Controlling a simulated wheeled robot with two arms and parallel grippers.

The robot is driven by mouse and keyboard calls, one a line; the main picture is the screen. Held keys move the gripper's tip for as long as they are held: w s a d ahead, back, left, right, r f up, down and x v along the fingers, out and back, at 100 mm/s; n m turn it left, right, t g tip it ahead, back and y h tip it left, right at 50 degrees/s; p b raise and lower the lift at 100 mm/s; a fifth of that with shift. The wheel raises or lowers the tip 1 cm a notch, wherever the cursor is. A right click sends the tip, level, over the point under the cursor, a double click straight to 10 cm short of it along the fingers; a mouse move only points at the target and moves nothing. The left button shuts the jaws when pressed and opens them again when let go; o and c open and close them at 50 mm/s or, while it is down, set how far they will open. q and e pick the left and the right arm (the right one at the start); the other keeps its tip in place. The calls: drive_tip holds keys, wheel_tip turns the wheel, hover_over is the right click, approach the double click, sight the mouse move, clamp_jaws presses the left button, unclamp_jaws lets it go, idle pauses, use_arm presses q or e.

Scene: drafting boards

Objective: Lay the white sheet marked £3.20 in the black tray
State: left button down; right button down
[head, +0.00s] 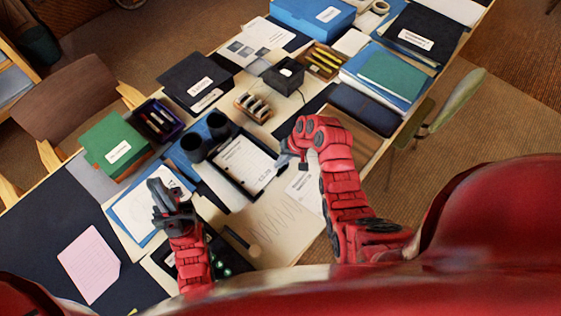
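A white sheet with printed lines and a small mark near its lower right (243,160) lies in a black tray (222,186); the mark is too small to read surely. Another white sheet (304,190) with faint print lies on the table right of the tray, partly hidden by my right arm. My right gripper (293,152) is over the tray's right side, near the first sheet's upper right; its finger gap is unclear. My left gripper (161,196) is above a white sheet with a round drawing (140,212), left of the tray; its opening is also unclear.
Dark cylinders (205,138) stand at the tray's upper left. A green folder (116,146), a pen box (158,119), a stamp rack (253,107) and a black folder (195,80) lie beyond. A pink sheet (89,262) lies on the dark mat at left.

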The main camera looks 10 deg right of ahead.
drive_tip(key=c, duration=1)
unclamp_jaws()
drive_tip(key=shift+d+r, duration=0.15)
drive_tip(key=shift+r, duration=0.05)
drive_tip(key=b+v, duration=0.2)
drive_tip(key=v, duration=0.3)
drive_tip(key=shift+d+r, duration=0.2)
drive_tip(key=shift+r, duration=0.15)
drive_tip(key=p+v, duration=0.7)
drive_tip(key=v, duration=0.4)
drive_tip(key=shift+a+r, duration=0.1)
